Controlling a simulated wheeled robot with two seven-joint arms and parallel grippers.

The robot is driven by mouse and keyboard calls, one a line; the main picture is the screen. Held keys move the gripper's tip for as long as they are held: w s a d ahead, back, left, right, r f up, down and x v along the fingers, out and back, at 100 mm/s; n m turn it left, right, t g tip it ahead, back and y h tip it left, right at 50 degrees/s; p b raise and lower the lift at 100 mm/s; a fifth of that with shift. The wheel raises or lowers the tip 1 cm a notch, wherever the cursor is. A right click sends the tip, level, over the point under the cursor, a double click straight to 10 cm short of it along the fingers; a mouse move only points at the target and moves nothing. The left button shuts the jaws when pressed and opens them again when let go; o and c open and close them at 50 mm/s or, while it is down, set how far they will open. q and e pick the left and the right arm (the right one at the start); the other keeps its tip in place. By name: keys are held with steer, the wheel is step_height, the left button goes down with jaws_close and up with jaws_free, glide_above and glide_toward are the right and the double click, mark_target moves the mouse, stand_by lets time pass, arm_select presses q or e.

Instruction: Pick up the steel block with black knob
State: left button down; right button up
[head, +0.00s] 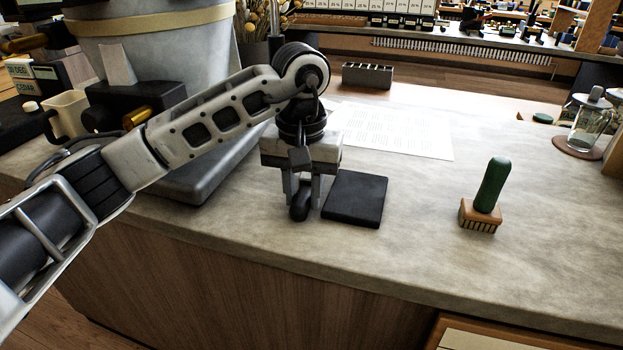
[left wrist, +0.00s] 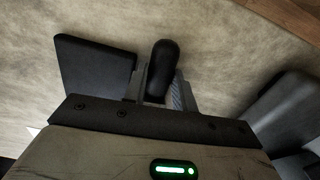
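The black rounded knob (head: 299,206) shows below my left gripper (head: 302,190), just left of the flat black pad. In the left wrist view the knob (left wrist: 162,65) stands between the two grey fingers (left wrist: 160,90). The ribbed inner face of the right finger shows, so the gripper looks open around the knob. The steel block itself is hidden or cannot be told apart from the fingers. My right gripper is not in view.
The flat black pad (head: 356,199) lies beside the gripper. A green-handled brush (head: 487,195) stands to the right, with clear counter (head: 420,225) between. A dark grey tray (head: 205,180) is to the left. Paper sheets (head: 400,130) and a slotted grey holder (head: 367,76) lie behind.

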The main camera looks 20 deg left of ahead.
mark_target(303, 193)
arm_select(q)
steer(key=shift+r, duration=0.15)
steer(key=shift+r, duration=0.25)
step_height(303, 193, up, 2)
steer(key=shift+w+r+b, duration=0.1)
steer(key=shift+r+b, duration=0.15)
steer(key=shift+b, duration=0.05)
steer(key=s+d+r, duration=0.4)
steer(key=s+r, duration=0.5)
steer(key=s, duration=0.4)
steer(key=shift+s+r, duration=0.3)
steer(key=shift+r, duration=0.1)
steer(key=shift+d, duration=0.15)
